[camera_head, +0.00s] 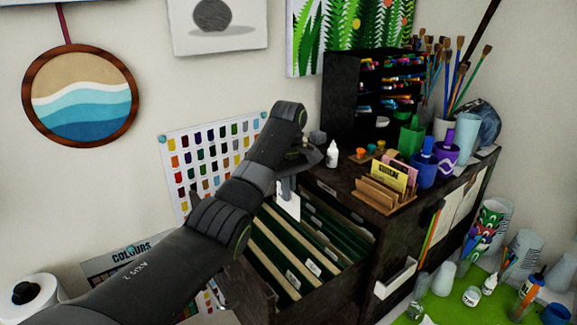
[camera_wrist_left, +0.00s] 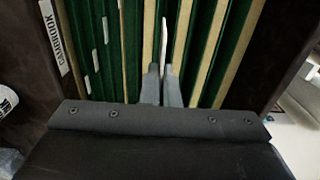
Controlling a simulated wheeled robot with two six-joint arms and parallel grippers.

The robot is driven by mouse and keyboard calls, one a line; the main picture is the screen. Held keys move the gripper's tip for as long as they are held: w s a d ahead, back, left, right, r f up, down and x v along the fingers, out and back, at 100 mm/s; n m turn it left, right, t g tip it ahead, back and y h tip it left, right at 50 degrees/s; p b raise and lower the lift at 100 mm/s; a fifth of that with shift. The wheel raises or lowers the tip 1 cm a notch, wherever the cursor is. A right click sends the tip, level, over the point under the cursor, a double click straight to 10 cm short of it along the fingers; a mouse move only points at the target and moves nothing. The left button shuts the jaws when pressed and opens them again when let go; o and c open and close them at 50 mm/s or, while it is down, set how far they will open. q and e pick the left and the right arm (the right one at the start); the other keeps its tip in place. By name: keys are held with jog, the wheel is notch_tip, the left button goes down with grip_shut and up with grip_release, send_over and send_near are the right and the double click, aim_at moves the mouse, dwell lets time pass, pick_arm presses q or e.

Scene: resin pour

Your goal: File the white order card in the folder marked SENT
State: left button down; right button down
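My left gripper (camera_head: 287,185) is over the open file drawer, pointing down into it. It is shut on the white order card (camera_head: 289,206), which hangs upright below the fingers. In the left wrist view the gripper (camera_wrist_left: 161,72) has its fingers close together, with the card (camera_wrist_left: 164,38) seen nearly edge-on beyond them, among the green folders (camera_wrist_left: 178,25). The folders also fill the drawer in the head view (camera_head: 318,245). Their small white tabs are too small to read, so I cannot tell which is marked SENT. My right gripper is not in view.
The drawer's dark side wall (camera_wrist_left: 82,20) carries a label reading CAMBROOK. On the cabinet top stand a wooden card rack (camera_head: 384,192), a white bottle (camera_head: 332,155), a black marker shelf (camera_head: 345,110) and brush cups. A green mat (camera_head: 450,300) with bottles and cups lies at lower right.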

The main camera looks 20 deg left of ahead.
pick_arm(q)
jog(key=shift+s+a+f, duration=0.1)
jog(key=shift+f, duration=1.7)
jog(key=shift+s+a+f, duration=0.1)
jog(key=shift+a+f, duration=0.05)
jog(key=shift+f, duration=1.65)
jog(key=shift+s+a+f, duration=0.1)
jog(key=shift+f, duration=1.7)
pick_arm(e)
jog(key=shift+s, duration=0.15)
pick_arm(q)
jog(key=c, duration=1.1)
grip_release()
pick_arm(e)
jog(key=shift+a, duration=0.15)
pick_arm(q)
jog(key=shift+r, duration=0.15)
jog(key=shift+r, duration=3.9)
